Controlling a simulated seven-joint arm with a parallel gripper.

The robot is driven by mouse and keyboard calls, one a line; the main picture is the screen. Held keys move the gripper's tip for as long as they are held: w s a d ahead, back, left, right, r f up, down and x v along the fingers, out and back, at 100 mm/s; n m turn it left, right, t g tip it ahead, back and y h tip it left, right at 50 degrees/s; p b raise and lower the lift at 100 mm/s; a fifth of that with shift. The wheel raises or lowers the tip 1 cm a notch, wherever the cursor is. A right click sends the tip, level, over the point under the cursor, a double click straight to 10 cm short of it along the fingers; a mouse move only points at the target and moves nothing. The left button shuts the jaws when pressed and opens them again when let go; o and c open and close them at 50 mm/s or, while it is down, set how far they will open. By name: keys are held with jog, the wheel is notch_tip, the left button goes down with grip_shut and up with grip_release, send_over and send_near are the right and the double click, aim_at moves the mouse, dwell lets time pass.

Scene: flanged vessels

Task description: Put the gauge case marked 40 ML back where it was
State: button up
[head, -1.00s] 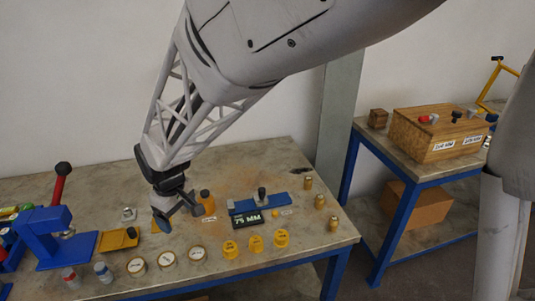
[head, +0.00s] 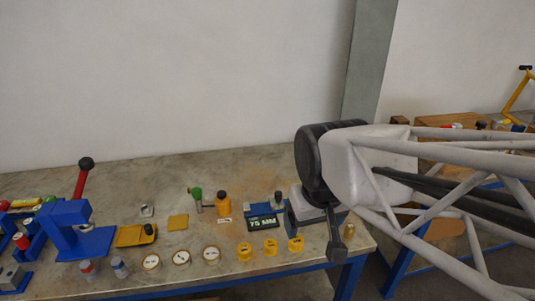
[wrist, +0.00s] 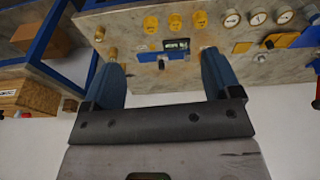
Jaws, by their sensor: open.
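Three round white-dial gauges with brass rims stand in a row at the front of the bench: left (head: 151,262), middle (head: 182,257) and right (head: 211,254). To their right are three yellow marked pieces: left (head: 245,252), middle (head: 270,247) and right (head: 295,244). Their markings are too small to read, so I cannot tell which thing is marked 40 ML. My gripper (head: 314,230) hangs over the bench's right end, fingers apart. In the wrist view my gripper (wrist: 161,58) is open, with nothing between its fingers. The arm hides part of the right end.
A display reading 75 MM (head: 264,223) stands behind the yellow pieces. A blue press (head: 68,226) with a red lever stands at left. A brass piece (head: 349,231) is near the right edge. The back of the bench is mostly clear.

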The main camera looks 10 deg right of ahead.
jog(key=s, duration=0.1)
jog(key=s+d, duration=0.1)
jog(key=m, duration=0.1)
jog(key=shift+s+d, duration=0.25)
jog(key=shift+s, duration=0.15)
dwell(1.0)
